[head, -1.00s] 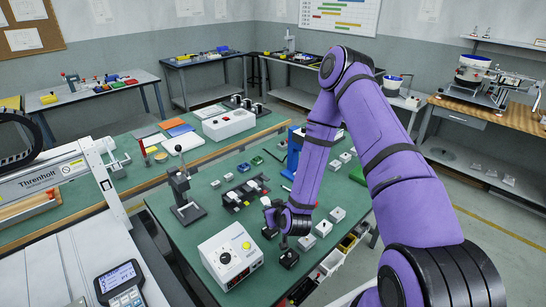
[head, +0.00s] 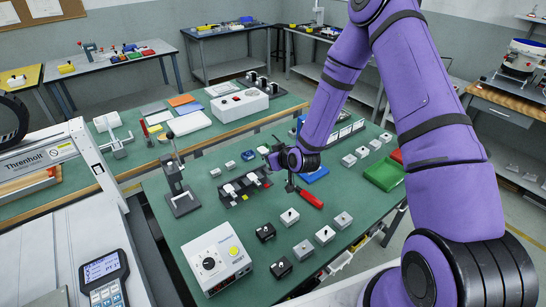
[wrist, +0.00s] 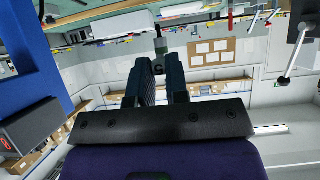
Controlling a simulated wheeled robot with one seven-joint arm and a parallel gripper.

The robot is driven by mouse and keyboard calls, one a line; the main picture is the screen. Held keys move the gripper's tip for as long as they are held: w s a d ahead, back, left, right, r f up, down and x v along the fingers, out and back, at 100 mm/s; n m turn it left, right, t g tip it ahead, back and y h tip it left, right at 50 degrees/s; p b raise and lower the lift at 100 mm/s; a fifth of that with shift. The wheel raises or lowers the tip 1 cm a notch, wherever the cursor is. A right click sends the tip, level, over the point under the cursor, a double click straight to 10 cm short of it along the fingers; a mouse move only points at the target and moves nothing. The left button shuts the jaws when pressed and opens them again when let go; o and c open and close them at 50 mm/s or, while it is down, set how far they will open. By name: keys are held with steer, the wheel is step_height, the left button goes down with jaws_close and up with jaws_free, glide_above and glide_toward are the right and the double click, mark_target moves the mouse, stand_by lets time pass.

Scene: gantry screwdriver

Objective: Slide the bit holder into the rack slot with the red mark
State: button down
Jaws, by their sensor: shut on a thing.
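The black bit rack (head: 232,199) stands on the green bench, with several pale pieces in it. Its red mark is too small to make out. In the head view the held piece is hard to separate from the dark fingers.
Black blocks (head: 281,268) and grey blocks (head: 324,235) stand in front. A white control box (head: 215,258) is front left, a dark stand (head: 180,190) left of the rack, and a green tray (head: 384,174) right.

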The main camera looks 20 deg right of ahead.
steer(key=shift+f, duration=2.4)
steer(key=shift+f, duration=1.95)
stand_by(0.8)
steer(key=c, duration=1)
jaws_free()
steer(key=shift+c, duration=0.2)
steer(key=shift+s, duration=0.1)
steer(key=v, duration=1)
steer(key=shift+s, duration=0.35)
steer(key=shift+d+r, duration=0.1)
steer(key=shift+r, duration=0.05)
